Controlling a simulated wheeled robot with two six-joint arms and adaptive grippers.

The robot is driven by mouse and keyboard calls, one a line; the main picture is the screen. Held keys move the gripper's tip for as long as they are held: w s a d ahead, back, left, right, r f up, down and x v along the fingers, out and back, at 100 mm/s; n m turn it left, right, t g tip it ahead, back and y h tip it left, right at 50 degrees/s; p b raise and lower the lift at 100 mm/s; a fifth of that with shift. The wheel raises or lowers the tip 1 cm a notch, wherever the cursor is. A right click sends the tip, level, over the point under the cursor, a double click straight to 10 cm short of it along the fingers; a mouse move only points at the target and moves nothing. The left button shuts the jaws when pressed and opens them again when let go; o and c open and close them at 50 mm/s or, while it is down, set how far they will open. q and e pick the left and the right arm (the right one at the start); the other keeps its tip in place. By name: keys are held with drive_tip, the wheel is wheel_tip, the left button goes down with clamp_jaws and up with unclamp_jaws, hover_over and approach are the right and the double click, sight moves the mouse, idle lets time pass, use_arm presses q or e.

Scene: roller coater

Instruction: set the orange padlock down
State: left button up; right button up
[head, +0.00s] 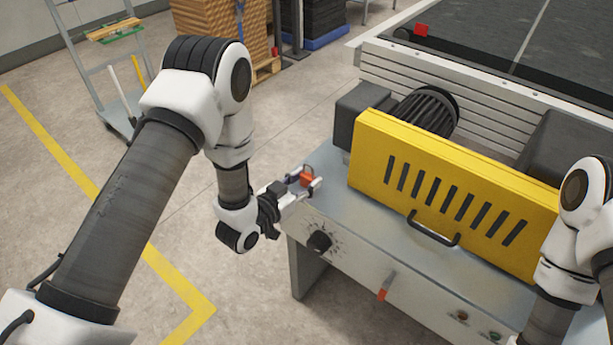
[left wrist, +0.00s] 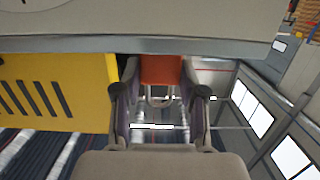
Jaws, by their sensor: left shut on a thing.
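The orange padlock (head: 307,179) is at the left end of the machine's grey top in the head view, its shackle pointing up. My left gripper (head: 305,188) is shut on it, one finger on each side. In the left wrist view the padlock's orange body (left wrist: 160,70) sits between the two fingers of my left gripper (left wrist: 160,85), with its metal shackle towards the camera's lower side. I cannot tell whether the padlock's base touches the grey top. My right arm shows at the right edge of the head view, but its gripper is out of view.
The grey machine top (head: 336,205) has a bare strip around the padlock. A yellow slotted guard (head: 455,185) with a black handle stands to the right, and a grey motor (head: 428,108) lies behind it. A black knob (head: 319,241) and a red-tipped lever (head: 384,291) are on the front panel.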

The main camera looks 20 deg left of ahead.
use_arm(q)
drive_tip(key=shift+w+f, duration=0.2)
drive_tip(key=shift+w, duration=0.1)
drive_tip(key=o, duration=0.9)
drive_tip(key=shift+s, duration=0.15)
drive_tip(key=o, duration=0.3)
drive_tip(key=shift+s+r, duration=0.2)
drive_tip(key=shift+r, duration=0.05)
drive_tip(key=shift+w+f, duration=0.1)
drive_tip(key=v, duration=1.2)
drive_tip(key=s+f+n+g+y, duration=0.15)
drive_tip(key=s+f+g, duration=0.45)
drive_tip(key=f, duration=0.6)
drive_tip(key=s+a+f+n+g+y, duration=0.1)
drive_tip(key=s+f+g, duration=0.2)
drive_tip(key=s, duration=0.2)
drive_tip(key=s+a+f+n+g+y, duration=0.1)
drive_tip(key=s+f+g, duration=0.2)
drive_tip(key=s, duration=0.2)
drive_tip(key=s+a+f+n+g+y, duration=0.1)
drive_tip(key=s+f+g+y, duration=0.1)
drive_tip(key=s, duration=0.3)
drive_tip(key=shift+s+f+g, duration=0.35)
drive_tip(key=shift+f+g, duration=0.25)
